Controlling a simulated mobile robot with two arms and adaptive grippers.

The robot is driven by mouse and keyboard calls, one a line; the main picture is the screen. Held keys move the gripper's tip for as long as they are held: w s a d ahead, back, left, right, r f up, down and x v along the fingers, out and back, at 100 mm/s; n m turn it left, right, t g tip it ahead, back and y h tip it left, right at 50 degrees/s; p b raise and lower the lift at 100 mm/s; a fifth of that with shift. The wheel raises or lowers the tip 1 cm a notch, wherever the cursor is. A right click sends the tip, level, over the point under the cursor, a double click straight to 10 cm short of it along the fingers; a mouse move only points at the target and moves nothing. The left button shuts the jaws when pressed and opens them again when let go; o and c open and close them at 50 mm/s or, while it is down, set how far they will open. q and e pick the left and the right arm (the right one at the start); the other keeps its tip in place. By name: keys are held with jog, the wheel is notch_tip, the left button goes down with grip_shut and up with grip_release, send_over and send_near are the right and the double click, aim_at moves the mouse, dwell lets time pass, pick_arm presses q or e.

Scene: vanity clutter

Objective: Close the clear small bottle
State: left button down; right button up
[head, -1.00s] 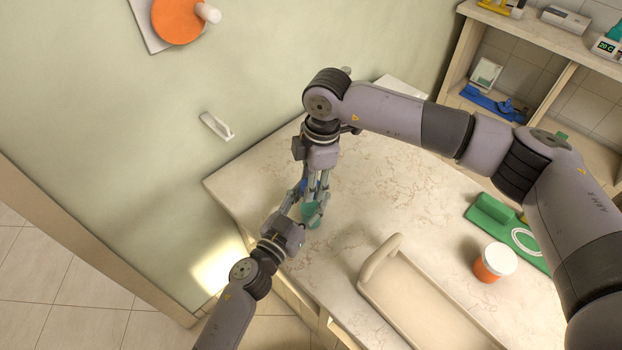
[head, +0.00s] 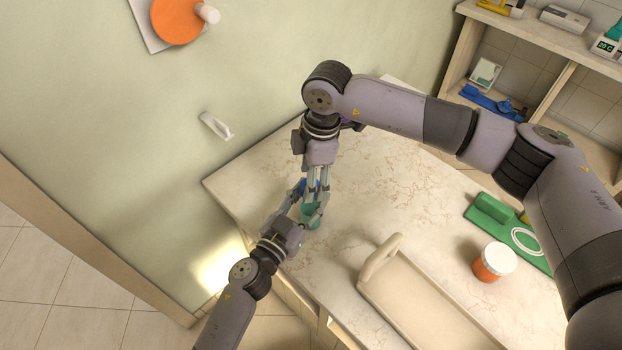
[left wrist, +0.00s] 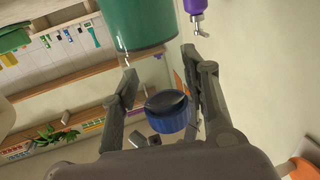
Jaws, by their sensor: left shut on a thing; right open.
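A beige tray (head: 381,256) with a raised handle is on the counter to the right. Beyond it are an orange jar (head: 487,270) with a white lid and a green holder (head: 492,210). A purple bottle (left wrist: 195,6) is behind the grippers. The middle counter is clear.

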pick_arm(q)
jog(key=shift+f, duration=0.1)
pick_arm(e)
jog(key=shift+r, duration=1.6)
jog(key=shift+c, duration=0.3)
